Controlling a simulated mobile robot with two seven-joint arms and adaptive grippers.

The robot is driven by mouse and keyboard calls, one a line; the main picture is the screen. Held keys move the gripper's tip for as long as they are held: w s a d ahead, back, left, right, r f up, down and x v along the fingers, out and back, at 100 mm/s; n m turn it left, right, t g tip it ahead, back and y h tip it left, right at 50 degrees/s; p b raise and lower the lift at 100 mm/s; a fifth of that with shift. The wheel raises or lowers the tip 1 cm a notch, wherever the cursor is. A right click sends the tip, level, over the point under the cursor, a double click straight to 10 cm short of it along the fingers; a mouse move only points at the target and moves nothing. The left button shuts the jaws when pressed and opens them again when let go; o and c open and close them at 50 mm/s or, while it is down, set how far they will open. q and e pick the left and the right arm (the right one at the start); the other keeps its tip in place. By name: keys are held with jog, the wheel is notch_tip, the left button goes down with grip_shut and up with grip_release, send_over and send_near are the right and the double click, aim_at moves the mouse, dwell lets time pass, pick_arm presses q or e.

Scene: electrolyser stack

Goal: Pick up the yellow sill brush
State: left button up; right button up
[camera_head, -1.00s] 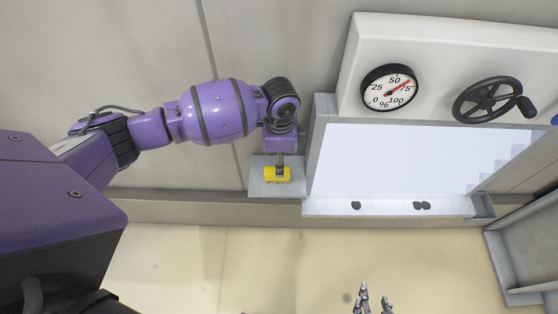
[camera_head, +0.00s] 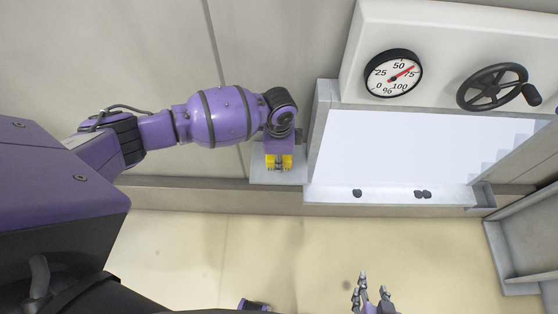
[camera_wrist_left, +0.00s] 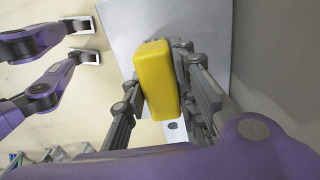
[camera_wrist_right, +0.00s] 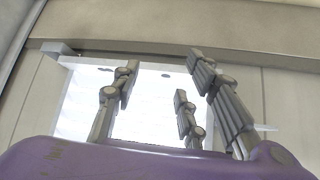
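The yellow sill brush (camera_head: 278,166) lies on a small grey ledge (camera_head: 262,177) at the left end of the sill. It shows as a yellow block in the left wrist view (camera_wrist_left: 157,78). My left gripper (camera_head: 279,158) points down at it, with fingers on both long sides. In the left wrist view the left gripper's fingertips (camera_wrist_left: 155,70) look to be against the brush's sides. The brush still looks to be resting on the ledge. My right gripper (camera_head: 371,288) is open and empty at the bottom; its spread fingers show in the right wrist view (camera_wrist_right: 155,90).
A grey frame (camera_head: 505,250) stands at the right. The beige floor is mostly clear.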

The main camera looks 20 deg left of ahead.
pick_arm(q)
grip_shut()
jog(key=shift+r, duration=0.15)
jog(key=shift+r, duration=0.25)
notch_tip(320, 180, up, 2)
jog(key=shift+w+r, duration=0.1)
jog(key=s+d+r+p, duration=0.2)
jog(key=s+d+r, duration=0.2)
jog(key=s+r, duration=0.6)
jog(key=s, duration=0.3)
jog(key=shift+s, duration=0.35)
